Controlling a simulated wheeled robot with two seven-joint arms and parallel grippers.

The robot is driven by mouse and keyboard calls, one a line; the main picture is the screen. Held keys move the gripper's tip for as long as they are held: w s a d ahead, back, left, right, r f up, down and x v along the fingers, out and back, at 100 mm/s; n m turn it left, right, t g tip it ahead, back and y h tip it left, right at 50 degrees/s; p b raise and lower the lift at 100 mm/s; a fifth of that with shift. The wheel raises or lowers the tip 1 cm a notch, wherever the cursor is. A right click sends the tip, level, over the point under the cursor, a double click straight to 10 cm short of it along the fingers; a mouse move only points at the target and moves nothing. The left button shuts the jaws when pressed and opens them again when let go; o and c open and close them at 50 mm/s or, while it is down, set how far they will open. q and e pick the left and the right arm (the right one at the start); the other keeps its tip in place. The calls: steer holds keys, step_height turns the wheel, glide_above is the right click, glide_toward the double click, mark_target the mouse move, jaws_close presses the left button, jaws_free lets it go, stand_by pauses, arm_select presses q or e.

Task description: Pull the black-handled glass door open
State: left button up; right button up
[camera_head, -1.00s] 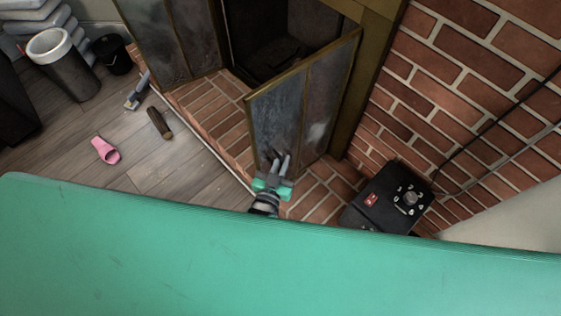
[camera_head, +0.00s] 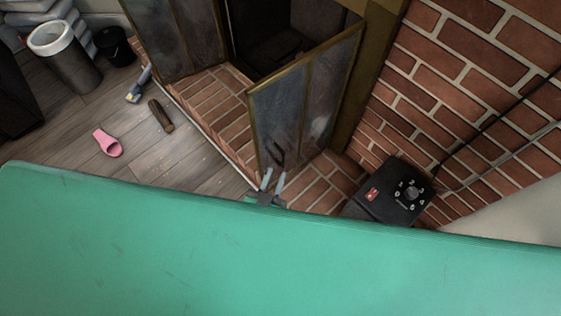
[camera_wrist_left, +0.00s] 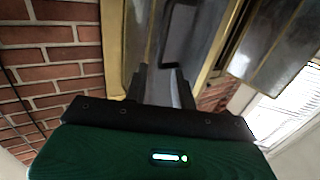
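The glass door (camera_head: 283,105) has a brass frame and stands swung out from the dark fireplace opening. Its black handle (camera_head: 276,153) is low on the pane. My left gripper (camera_head: 273,178) is just below the handle in the head view, its two fingers spread and nothing visible between them. It looks apart from the handle. In the left wrist view, the fingers (camera_wrist_left: 160,82) point toward the door, with the dark handle (camera_wrist_left: 186,38) ahead of them. My right gripper is not in view.
A black box with a dial (camera_head: 391,191) sits right of the door by the brick wall (camera_head: 470,70). Another glass panel (camera_head: 172,38) stands at the left of the opening. A pink slipper (camera_head: 107,143) and a brown piece (camera_head: 160,116) lie on the wood floor.

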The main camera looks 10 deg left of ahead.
arm_select(q)
steer(key=s, duration=0.6)
steer(key=shift+a, duration=0.45)
